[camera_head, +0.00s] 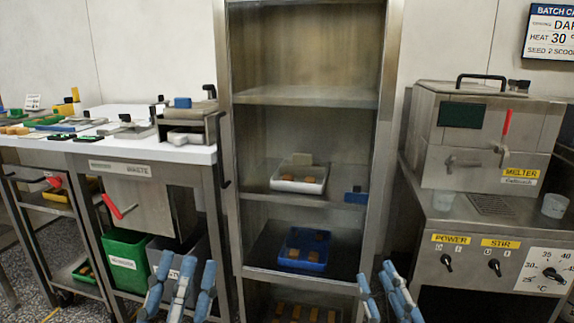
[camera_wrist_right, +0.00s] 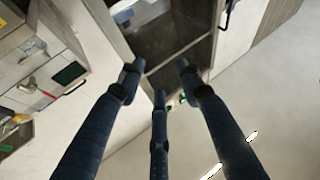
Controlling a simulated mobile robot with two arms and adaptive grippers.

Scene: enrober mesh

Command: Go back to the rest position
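My right gripper (camera_head: 388,288) is at the bottom of the head view, near the rack's right post. In the right wrist view its three blue fingers (camera_wrist_right: 158,92) are spread apart with nothing between them. Both grippers appear apart from the furniture.
The rack holds a white tray (camera_head: 299,185) and a blue tray (camera_head: 304,262) with brown pieces. The melter (camera_head: 486,140) stands on a steel cabinet (camera_head: 425,222) at right. A white-topped table (camera_head: 195,155) and green bin (camera_head: 126,262) are at left.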

